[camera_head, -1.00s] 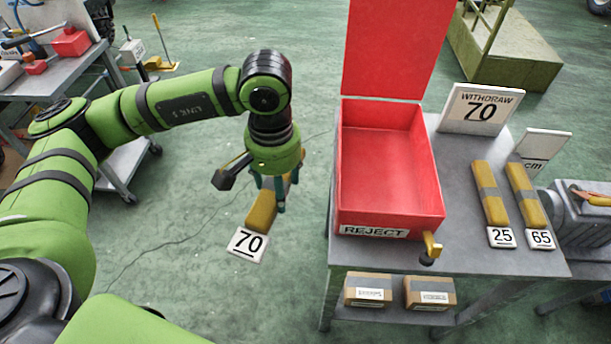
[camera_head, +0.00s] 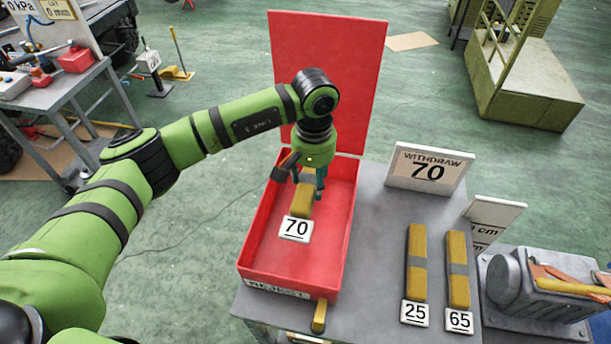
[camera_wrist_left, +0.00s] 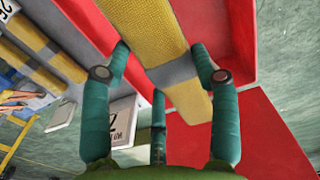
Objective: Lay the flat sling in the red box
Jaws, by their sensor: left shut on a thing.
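The flat sling (camera_head: 302,201) is a folded yellow strap with a white tag marked 70. My left gripper (camera_head: 307,184) is shut on it and holds it over the open red box (camera_head: 255,245). In the left wrist view the yellow sling (camera_wrist_left: 146,28) with its grey band lies between the fingers of my left gripper (camera_wrist_left: 160,75). Red box walls (camera_wrist_left: 240,40) show around it there. I cannot tell whether the sling touches the box floor. My right gripper is in neither view.
The box stands on a grey table (camera_head: 375,270), its red lid raised at the back. Two more yellow slings, tagged 25 (camera_head: 417,265) and 65 (camera_head: 458,280), lie to its right. A grey vise-like device (camera_head: 545,290) sits at the far right.

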